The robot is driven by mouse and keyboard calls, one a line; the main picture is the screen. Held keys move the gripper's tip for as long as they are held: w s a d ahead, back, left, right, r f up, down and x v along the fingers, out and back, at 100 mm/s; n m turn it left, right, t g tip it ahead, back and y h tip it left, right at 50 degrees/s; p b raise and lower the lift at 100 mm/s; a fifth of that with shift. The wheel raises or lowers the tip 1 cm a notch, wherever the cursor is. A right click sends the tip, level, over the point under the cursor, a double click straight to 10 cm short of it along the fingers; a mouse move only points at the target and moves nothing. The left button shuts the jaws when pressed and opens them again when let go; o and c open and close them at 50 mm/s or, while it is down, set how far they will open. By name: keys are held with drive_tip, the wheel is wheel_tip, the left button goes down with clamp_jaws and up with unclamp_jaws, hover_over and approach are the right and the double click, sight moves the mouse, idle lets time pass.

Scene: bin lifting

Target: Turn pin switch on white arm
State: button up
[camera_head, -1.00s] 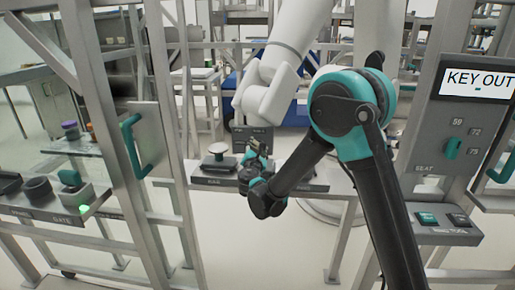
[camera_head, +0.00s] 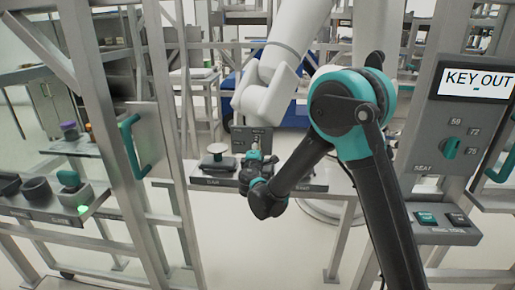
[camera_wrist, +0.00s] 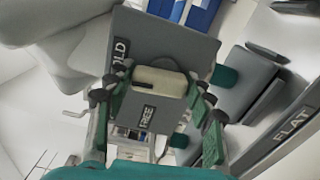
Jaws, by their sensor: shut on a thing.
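The pin switch is a cream knob (camera_wrist: 160,80) on a grey plate (camera_wrist: 170,38) below the white arm (camera_head: 268,85). In the wrist view a label reading "FREE" is beside the knob, and one reading "OLD", its start hidden, is at the plate's left. My gripper (camera_wrist: 155,100) has a finger on each side of the knob and is shut on it. In the head view my gripper (camera_head: 253,160) is in front of the switch's grey box (camera_head: 252,138) and hides part of it; the knob's exact angle is hard to tell there.
A grey shelf (camera_head: 213,181) with a round knob (camera_head: 217,152) lies left of my gripper. A metal frame with a teal handle (camera_head: 133,145) stands at the left. A panel (camera_head: 464,130) at the right has a "KEY OUT" screen, a teal dial and buttons.

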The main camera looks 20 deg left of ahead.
drive_tip(key=shift+m, duration=0.6)
drive_tip(key=o, duration=1.2)
drive_tip(key=shift+c, duration=0.2)
drive_tip(key=v, duration=1.2)
drive_tip(key=shift+d, duration=0.1)
